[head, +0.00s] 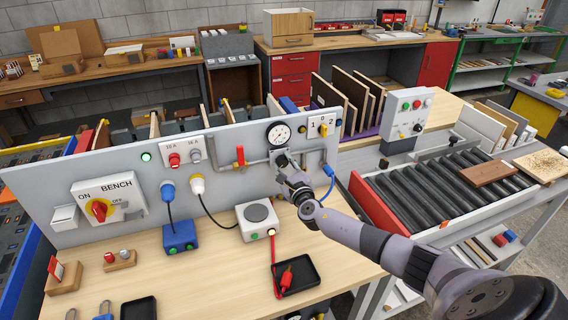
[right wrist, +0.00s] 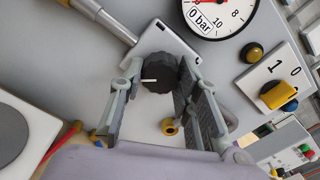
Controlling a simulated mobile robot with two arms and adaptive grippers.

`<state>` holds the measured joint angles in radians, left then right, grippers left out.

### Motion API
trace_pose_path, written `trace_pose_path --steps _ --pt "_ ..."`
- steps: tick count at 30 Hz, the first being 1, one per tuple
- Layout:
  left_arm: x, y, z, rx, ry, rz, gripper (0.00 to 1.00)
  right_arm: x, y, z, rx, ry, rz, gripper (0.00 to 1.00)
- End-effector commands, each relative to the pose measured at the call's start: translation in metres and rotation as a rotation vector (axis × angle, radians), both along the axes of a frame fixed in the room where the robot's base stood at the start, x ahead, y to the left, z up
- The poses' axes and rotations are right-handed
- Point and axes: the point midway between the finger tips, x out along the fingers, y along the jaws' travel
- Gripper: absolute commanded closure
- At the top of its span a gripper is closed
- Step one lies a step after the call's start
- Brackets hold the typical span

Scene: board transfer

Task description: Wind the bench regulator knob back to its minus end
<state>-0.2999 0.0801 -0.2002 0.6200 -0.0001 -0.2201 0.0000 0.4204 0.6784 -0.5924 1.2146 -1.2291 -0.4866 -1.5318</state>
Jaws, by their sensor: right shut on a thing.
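The regulator knob (right wrist: 158,75) is dark and ribbed with a white mark line, on a pale plate below the pressure gauge (right wrist: 217,12). The round gauge also shows on the grey panel in the head view (head: 278,133); its label reads 0 bar in the wrist view. My right gripper (right wrist: 161,68) has one finger on either side of the knob and is shut on it. In the head view the right gripper (head: 284,168) reaches the panel just under the gauge and hides the knob. My left gripper is not in view.
A red-handled valve (head: 240,157) sits on the pipe to the left. A yellow selector switch (head: 323,130) is to the right of the gauge. A grey box with a round top (head: 258,220) and a black tray (head: 297,276) stand on the bench below.

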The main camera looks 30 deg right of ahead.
Motion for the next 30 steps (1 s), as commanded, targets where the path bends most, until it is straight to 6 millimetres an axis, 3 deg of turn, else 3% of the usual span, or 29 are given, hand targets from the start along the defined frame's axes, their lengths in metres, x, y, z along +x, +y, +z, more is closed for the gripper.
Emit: trace_pose_path --steps 20,21,30 --pt "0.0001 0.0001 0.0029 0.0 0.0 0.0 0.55 -0.001 0.0004 -0.0036 -0.061 0.021 0.001 0.97" --pt "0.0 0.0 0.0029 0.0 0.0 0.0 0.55 -0.001 0.0004 -0.0036 -0.061 0.02 0.002 0.68" --pt "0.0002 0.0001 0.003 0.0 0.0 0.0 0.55 -0.0004 0.0001 -0.0015 -0.059 0.017 0.001 0.49"
